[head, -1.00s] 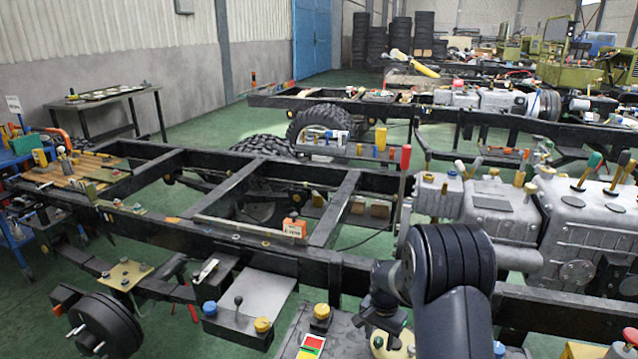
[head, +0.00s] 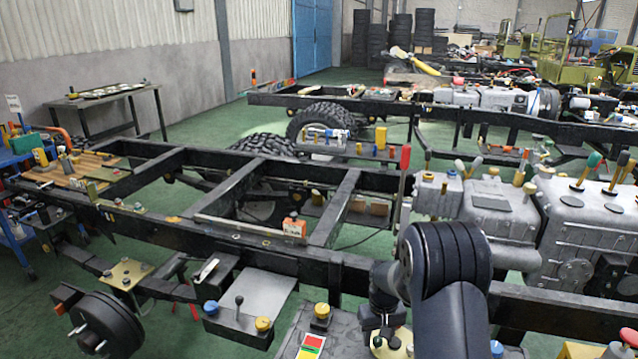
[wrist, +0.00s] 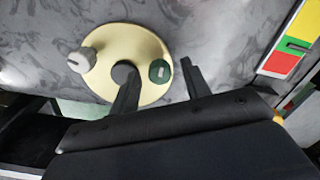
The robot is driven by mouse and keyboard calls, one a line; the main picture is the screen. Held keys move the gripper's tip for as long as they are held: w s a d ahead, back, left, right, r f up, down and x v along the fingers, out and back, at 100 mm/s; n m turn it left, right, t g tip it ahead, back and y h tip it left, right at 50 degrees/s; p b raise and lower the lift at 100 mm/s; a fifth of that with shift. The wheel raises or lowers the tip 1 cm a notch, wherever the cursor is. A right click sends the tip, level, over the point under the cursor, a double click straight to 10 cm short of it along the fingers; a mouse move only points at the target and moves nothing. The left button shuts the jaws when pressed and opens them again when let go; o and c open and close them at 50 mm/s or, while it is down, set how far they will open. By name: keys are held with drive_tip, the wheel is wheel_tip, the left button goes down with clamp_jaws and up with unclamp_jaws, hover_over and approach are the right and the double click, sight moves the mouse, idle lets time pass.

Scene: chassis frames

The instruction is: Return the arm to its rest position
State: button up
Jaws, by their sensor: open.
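My arm stands at the lower right of the head view, folded over above the grey control surface at the front edge of the chassis frame. The fingers point at a pale yellow round plate (wrist: 128,45) that carries a grey knob (wrist: 80,60), a dark round knob and a green round piece (wrist: 159,71). I cannot tell whether the fingers touch the plate.
A red, yellow and green panel (head: 312,346) lies beside the plate; it also shows in the wrist view (wrist: 290,40). A yellow knob (head: 321,312) stands nearby. The black chassis frame (head: 180,235) runs behind, with a grey engine block (head: 500,210) at right and a red-topped post (head: 405,160) close by.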

drive_tip(key=n+p, duration=0.1)
drive_tip(key=n, duration=0.5)
drive_tip(key=shift+n, duration=0.4)
idle(0.3)
